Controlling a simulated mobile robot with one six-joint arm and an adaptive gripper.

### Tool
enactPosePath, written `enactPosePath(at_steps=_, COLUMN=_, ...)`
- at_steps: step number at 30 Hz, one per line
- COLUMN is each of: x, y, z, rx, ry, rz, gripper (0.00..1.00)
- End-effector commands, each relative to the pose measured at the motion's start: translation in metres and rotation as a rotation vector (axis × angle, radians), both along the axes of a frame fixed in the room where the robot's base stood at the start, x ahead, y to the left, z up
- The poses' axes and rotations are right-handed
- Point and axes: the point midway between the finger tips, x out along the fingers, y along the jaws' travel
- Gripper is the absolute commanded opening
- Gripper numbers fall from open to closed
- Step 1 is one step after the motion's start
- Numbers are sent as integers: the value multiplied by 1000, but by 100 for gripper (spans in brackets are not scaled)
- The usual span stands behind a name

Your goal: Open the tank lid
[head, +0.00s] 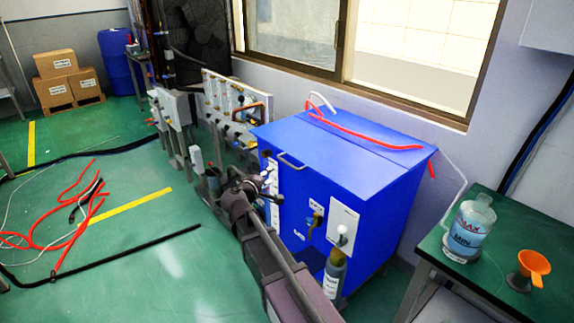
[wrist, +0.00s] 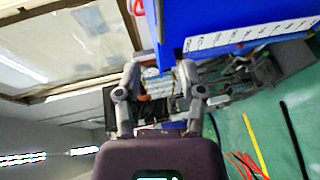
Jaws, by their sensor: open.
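The blue tank (head: 300,215) stands in the middle of the head view. Its blue lid (head: 330,152) lies flat and shut on top, with a metal handle (head: 290,160) near the front left corner. My gripper (head: 273,186) is just in front of the tank's front face, lower than the handle, and appears apart from it. In the wrist view my gripper (wrist: 160,88) has its two fingers spread with nothing held between them. The blue tank (wrist: 225,18) shows at the top right there, with a white label strip (wrist: 250,33). The handle cannot be made out in the wrist view.
A red hose (head: 365,133) lies across the tank top towards the back. A panel with gauges (head: 236,105) stands behind left. A green table (head: 480,275) at right holds a clear bottle (head: 470,228) and an orange funnel (head: 534,265). Red hoses (head: 65,215) lie on the open floor at left.

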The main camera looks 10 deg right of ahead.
Motion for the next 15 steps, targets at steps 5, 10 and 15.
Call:
enactPosePath(at_steps=5, x=9, y=-5, z=-3, rx=1, ry=0, rz=-1, gripper=51)
enactPosePath(at_steps=10, x=23, y=-17, z=-6, rx=1, ry=1, rz=-2, gripper=51)
enactPosePath(at_steps=15, x=43, y=-32, z=-11, rx=1, ry=1, rz=-3, gripper=51)
